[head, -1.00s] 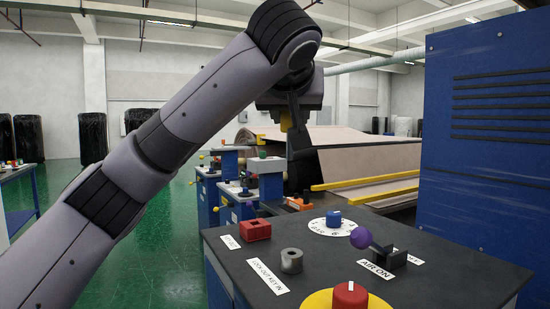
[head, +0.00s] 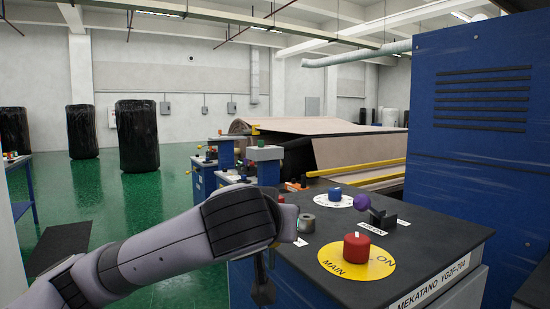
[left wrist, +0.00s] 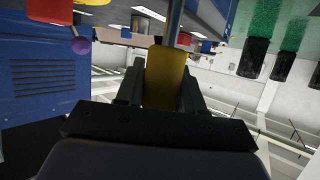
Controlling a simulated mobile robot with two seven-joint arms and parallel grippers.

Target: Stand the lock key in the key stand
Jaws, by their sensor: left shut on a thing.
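My left gripper (left wrist: 163,82) is shut on the yellow handle of the lock key (left wrist: 165,75) in the left wrist view. A grey shaft runs from the handle away from the gripper, and its far end is cut off at the top edge. In the head view my left arm reaches in low from the left and ends in front of the console; the key cannot be made out there. The key stand, a grey cylinder with a hole (head: 307,223), stands upright on the dark console top, just beyond my arm. My right gripper is in neither view.
The console top (head: 420,238) holds a red knob on a yellow disc (head: 357,249), a blue knob (head: 335,194) and a purple-ball lever (head: 362,203). A blue cabinet (head: 470,150) rises at the right. Green floor (head: 185,195) is open at the left.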

